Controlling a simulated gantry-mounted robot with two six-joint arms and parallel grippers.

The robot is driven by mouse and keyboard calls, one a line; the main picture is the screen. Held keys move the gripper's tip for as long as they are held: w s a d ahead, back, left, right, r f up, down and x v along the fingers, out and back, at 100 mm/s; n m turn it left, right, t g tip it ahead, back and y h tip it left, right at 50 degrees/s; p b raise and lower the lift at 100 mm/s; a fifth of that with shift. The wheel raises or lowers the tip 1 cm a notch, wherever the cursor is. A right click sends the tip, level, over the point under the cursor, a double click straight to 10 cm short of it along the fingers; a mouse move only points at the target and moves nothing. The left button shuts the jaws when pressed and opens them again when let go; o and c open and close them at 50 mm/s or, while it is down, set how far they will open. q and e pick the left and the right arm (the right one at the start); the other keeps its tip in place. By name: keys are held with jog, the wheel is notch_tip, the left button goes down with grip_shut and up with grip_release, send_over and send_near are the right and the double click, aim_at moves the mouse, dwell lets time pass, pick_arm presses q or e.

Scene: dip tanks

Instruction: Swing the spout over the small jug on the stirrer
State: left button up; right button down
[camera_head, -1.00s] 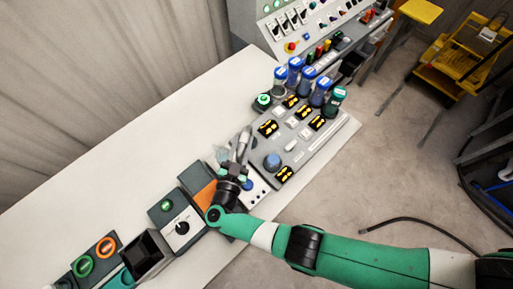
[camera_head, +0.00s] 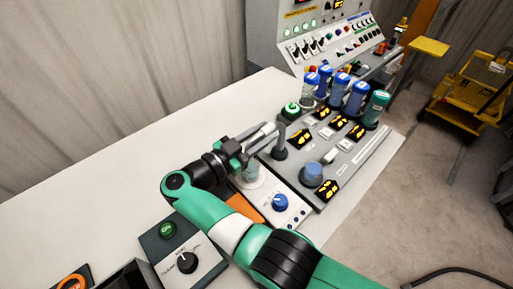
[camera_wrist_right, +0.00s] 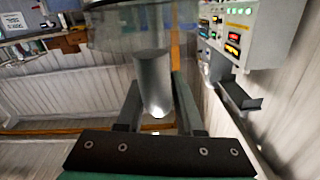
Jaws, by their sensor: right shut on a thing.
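My right gripper (camera_head: 240,147) is shut on the grey spout (camera_head: 263,134), beside its upright post (camera_head: 281,133). In the right wrist view, the grey spout tube (camera_wrist_right: 153,82) stands between my fingers (camera_wrist_right: 153,118). The stirrer (camera_head: 283,187) is a pale box with a blue knob. The small clear jug (camera_head: 250,173) stands on its white plate, partly hidden by my gripper and arm. A clear glass rim (camera_wrist_right: 130,40), seemingly the jug's, fills the top of the wrist view. I cannot tell whether the spout's mouth is over the jug. My left gripper is not in view.
A grey box with a black dial (camera_head: 187,262) is in front. The bench's left part (camera_head: 110,185) is clear.

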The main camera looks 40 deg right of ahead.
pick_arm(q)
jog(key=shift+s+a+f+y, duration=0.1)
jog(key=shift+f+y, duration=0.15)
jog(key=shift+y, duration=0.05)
pick_arm(e)
jog(key=c, duration=0.5)
grip_release()
jog(key=shift+d, duration=0.15)
jog(key=shift+c, duration=0.2)
